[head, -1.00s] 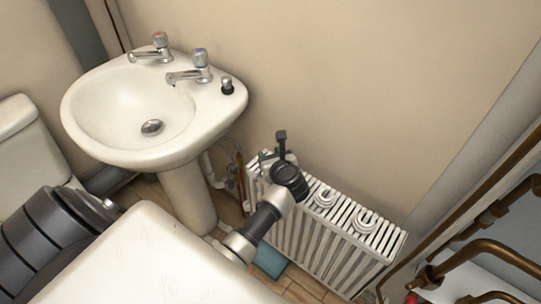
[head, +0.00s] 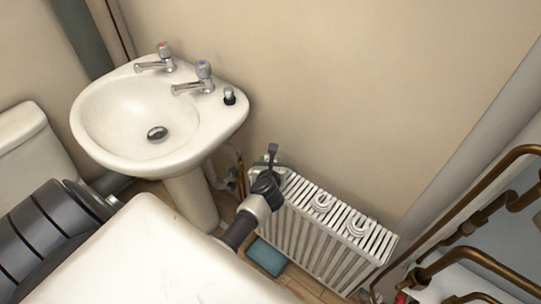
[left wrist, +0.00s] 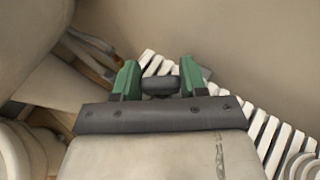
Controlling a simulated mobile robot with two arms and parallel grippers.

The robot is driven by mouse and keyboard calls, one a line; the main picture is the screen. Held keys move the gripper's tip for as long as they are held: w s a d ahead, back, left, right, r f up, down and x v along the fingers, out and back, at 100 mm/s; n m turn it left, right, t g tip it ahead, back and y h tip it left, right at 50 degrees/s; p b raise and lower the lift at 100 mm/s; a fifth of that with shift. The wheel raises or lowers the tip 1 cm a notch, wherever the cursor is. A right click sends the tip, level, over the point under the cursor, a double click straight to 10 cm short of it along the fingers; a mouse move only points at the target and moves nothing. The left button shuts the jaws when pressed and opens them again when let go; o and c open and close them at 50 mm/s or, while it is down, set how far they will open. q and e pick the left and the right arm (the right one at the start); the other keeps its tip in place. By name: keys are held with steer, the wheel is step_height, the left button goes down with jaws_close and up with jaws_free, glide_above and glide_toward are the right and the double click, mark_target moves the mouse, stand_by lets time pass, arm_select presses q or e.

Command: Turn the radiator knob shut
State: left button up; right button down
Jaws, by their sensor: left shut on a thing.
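The white ribbed radiator (head: 325,232) stands low against the wall in the head view. Its ribs also show behind my gripper in the left wrist view (left wrist: 262,135). The dark radiator knob (left wrist: 160,86) sits between the two green fingers of my left gripper (left wrist: 158,78), which is shut on it. In the head view my left gripper (head: 267,162) is at the radiator's near left top corner, and my wrist hides the knob there. My right gripper is in neither view.
A white pedestal sink (head: 215,135) with two taps stands left of the radiator. Brown pipes (head: 480,260) run along the right side. A teal object (head: 266,257) lies on the wooden floor before the radiator. The wall is close behind.

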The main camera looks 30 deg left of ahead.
arm_select(q)
steer(key=m+h+p, duration=0.2)
steer(key=m+t+h+p, duration=0.1)
steer(key=h+p, duration=0.1)
steer(key=p, duration=0.1)
steer(key=shift+a+r+m, duration=0.1)
steer(key=shift+r+m, duration=0.25)
steer(key=shift+m, duration=0.05)
steer(key=shift+f+m+t+h+p, duration=0.15)
steer(key=shift+m+t+h+p, duration=0.25)
steer(key=shift+m+h+p, duration=0.4)
steer(key=shift+f+m+h+p, duration=0.2)
steer(key=shift+m+h+p, duration=0.2)
steer(key=shift+m+h, duration=0.6)
steer(key=shift+h, duration=0.3)
steer(key=o, duration=0.9)
steer(key=shift+s, duration=0.1)
